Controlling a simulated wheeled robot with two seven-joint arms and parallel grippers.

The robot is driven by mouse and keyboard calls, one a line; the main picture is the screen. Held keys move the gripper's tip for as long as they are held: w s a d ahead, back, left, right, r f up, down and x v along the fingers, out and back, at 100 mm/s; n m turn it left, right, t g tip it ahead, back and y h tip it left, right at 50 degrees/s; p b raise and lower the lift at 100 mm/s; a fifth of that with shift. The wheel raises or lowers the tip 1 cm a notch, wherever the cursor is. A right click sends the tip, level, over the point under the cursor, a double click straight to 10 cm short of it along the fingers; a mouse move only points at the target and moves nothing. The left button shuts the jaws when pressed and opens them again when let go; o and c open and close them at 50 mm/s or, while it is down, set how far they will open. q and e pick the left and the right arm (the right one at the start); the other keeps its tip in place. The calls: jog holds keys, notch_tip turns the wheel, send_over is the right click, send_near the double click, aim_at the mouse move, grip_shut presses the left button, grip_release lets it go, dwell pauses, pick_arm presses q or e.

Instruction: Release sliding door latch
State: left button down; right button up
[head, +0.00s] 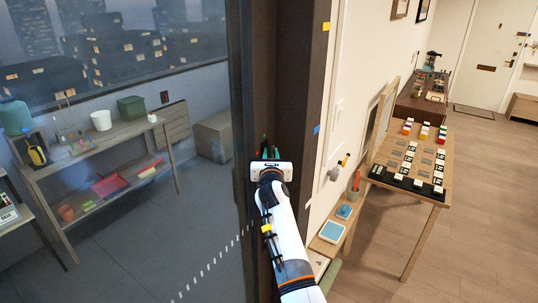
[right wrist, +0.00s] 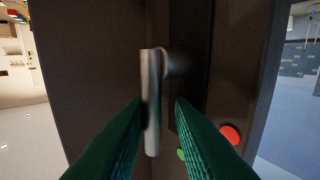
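The sliding door's dark frame (head: 290,90) stands upright in the middle of the head view, with its glass pane (head: 150,200) to the left. In the right wrist view, a grey metal latch handle (right wrist: 151,85) hangs vertically from a round pivot on the dark frame. My right gripper (head: 268,153) is up against the frame in the head view and hides the handle there. In the right wrist view, its green fingers (right wrist: 159,104) are apart, with the handle between them, close to the left finger; a gap shows on the right. My left gripper is not in view.
A red round button (right wrist: 230,134) and a green one (right wrist: 181,155) sit on the frame right of the handle. Beyond the glass is a shelf bench (head: 100,150).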

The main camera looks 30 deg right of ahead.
dwell(0.4)
jog(key=b+v, duration=0.3)
jog(key=v, duration=0.8)
jog(key=shift+s+a, duration=0.3)
jog(key=shift+f, duration=0.1)
